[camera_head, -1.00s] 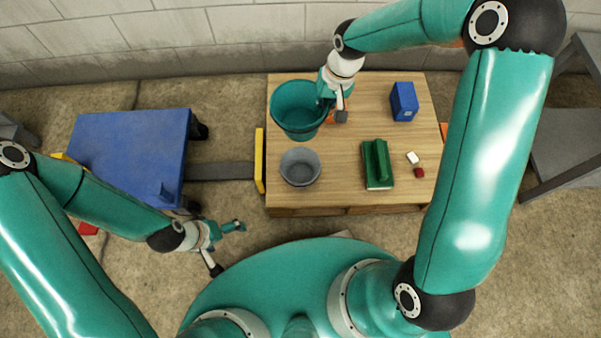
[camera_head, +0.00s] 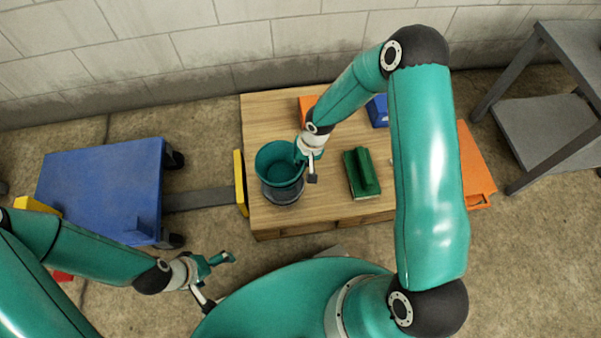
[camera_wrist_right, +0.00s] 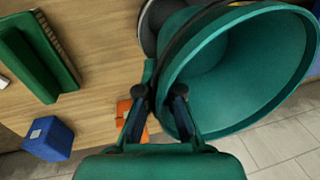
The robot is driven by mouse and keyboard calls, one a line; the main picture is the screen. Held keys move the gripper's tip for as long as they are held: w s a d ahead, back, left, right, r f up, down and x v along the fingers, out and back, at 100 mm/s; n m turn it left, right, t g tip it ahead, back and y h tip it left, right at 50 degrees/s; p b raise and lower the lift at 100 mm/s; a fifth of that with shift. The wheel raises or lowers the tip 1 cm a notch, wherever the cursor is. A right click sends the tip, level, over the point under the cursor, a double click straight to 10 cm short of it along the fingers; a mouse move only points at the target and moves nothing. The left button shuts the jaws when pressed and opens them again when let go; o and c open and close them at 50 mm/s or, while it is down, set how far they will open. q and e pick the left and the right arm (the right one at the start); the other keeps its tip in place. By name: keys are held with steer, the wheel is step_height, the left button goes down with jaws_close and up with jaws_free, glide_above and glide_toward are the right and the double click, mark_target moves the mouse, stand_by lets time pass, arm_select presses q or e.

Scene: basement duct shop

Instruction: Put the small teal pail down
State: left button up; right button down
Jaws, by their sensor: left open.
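The small teal pail (camera_head: 278,175) is over the grey bucket (camera_head: 283,194) on the wooden table and hides most of it. I cannot tell whether the pail is above the bucket or touching it. My right gripper (camera_head: 305,169) is shut on the pail's right side at the rim. In the right wrist view the pail (camera_wrist_right: 235,75) fills the upper right, tilted in that picture, with the fingers (camera_wrist_right: 160,97) at its rim. The grey bucket (camera_wrist_right: 148,25) shows partly behind it. My left gripper (camera_head: 217,281) is open and empty, low over the floor at left.
The wooden table (camera_head: 265,120) also holds a green object (camera_head: 361,173), a blue box (camera_head: 378,110) and an orange object (camera_head: 306,106). A blue cart (camera_head: 105,190) stands left, a grey shelf (camera_head: 545,125) right. The table's back left is clear.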

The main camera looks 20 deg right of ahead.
steer(key=shift+d+b+x, duration=0.2)
steer(key=shift+b+x, duration=0.2)
steer(key=shift+x, duration=0.65)
steer(key=shift+d+b+x, duration=0.2)
steer(key=shift+b+x, duration=0.2)
steer(key=shift+x, duration=0.6)
steer(key=shift+s+f, duration=0.15)
steer(key=shift+s, duration=0.05)
steer(key=shift+f+b, duration=0.6)
steer(key=shift+b, duration=0.25)
steer(key=c, duration=1.3)
jaws_free()
steer(key=shift+r, duration=0.15)
